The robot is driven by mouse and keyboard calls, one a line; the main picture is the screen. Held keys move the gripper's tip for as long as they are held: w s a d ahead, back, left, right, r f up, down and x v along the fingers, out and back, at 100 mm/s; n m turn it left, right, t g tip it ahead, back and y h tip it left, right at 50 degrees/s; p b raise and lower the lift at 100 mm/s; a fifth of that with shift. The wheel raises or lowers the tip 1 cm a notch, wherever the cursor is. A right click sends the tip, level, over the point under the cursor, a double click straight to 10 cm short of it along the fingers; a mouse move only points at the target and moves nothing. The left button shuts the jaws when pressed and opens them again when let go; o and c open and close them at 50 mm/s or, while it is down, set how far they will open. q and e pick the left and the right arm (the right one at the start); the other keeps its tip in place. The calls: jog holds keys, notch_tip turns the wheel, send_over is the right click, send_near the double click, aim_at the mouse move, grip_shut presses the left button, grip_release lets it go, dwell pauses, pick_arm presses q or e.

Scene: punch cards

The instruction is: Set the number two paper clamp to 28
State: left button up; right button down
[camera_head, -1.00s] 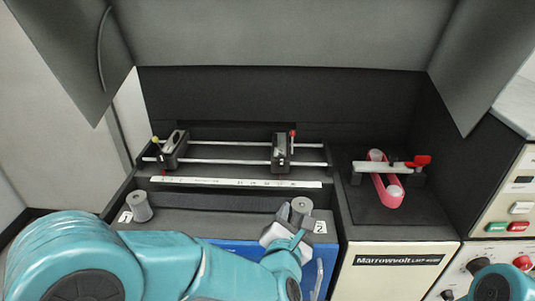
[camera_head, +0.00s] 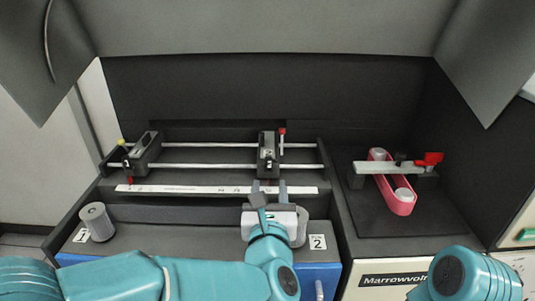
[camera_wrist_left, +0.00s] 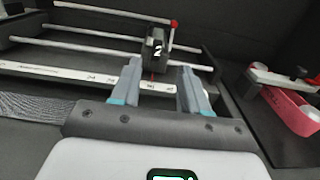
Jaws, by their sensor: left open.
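The number two paper clamp (camera_head: 268,154) is a dark block on two silver rails with a red-tipped lever. In the left wrist view the clamp (camera_wrist_left: 156,48) shows a white "2" and a red pointer line over the white scale (camera_wrist_left: 75,76). The scale (camera_head: 215,189) runs below the rails in the head view; its numbers are too small to read surely. My left gripper (camera_head: 269,186) is open and empty, in front of the clamp and near the scale. In the left wrist view its fingers (camera_wrist_left: 160,85) stand apart, below the clamp. My right gripper is not in view.
Another clamp (camera_head: 146,150) with a yellow-tipped lever sits at the rails' left end. Grey knobs stand by labels 1 (camera_head: 97,222) and 2 (camera_head: 301,230). A pink belt (camera_head: 399,198) on rollers lies to the right. Dark panels enclose the back.

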aim_at(269, 158)
pick_arm(q)
jog(key=w+p, duration=0.3)
jog(key=w, duration=0.9)
jog(key=shift+w+a+f+p, duration=0.1)
jog(key=shift+w+a+p, duration=0.1)
jog(key=shift+p, duration=0.2)
jog(key=shift+w+d, duration=0.1)
jog(key=shift+w, duration=0.15)
